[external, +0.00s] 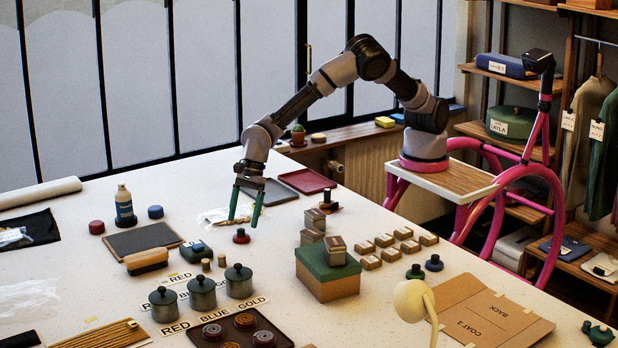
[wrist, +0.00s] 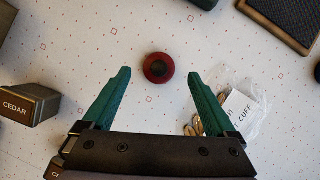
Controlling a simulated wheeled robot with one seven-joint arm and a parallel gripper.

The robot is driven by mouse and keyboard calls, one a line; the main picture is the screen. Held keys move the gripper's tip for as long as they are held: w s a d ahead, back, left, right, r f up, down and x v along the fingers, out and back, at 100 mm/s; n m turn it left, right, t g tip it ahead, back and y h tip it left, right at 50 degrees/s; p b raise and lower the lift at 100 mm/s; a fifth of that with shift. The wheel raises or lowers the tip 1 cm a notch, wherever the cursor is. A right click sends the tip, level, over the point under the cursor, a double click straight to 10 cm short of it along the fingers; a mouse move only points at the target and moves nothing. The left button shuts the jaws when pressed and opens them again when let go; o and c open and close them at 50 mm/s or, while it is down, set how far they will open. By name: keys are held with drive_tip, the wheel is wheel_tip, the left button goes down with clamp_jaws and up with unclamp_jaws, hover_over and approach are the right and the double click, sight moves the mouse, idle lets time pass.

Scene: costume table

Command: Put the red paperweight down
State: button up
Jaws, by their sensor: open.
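The red paperweight (external: 241,237) stands on the white table, a small round red base with a dark knob on top. In the wrist view the red paperweight (wrist: 158,68) shows from above, just beyond and between my fingertips, with clear space on both sides. My gripper (external: 245,219) is open, its two green fingers pointing down close to the paperweight. In the wrist view my gripper (wrist: 158,75) has its fingers spread wide, with nothing between them. Neither finger touches the paperweight there.
A clear bag with a cuff label (wrist: 238,110) lies by the right finger in the wrist view. A cedar block (wrist: 30,104) is at left. A green-topped box (external: 328,268) carrying small blocks stands right of the paperweight. A dark board (external: 145,240) lies to its left.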

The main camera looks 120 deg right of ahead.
drive_tip(key=s+a+r+n+t+y, duration=0.1)
drive_tip(key=s+a+r+n, duration=0.1)
drive_tip(key=s+r+n, duration=0.85)
drive_tip(key=s+a+r+n+y, duration=0.1)
drive_tip(key=s+r+n, duration=0.3)
drive_tip(key=s+r, duration=1.3)
drive_tip(key=s+a+r+n+t+h, duration=0.1)
drive_tip(key=s+r+n, duration=0.1)
drive_tip(key=s+n, duration=0.4)
drive_tip(key=s+a+r+n+t, duration=0.1)
drive_tip(key=s+r+n, duration=0.2)
drive_tip(key=s+n, duration=0.4)
drive_tip(key=shift+s+r+h, duration=0.2)
drive_tip(key=shift+s+h, duration=0.2)
drive_tip(key=shift+s, duration=2.7)
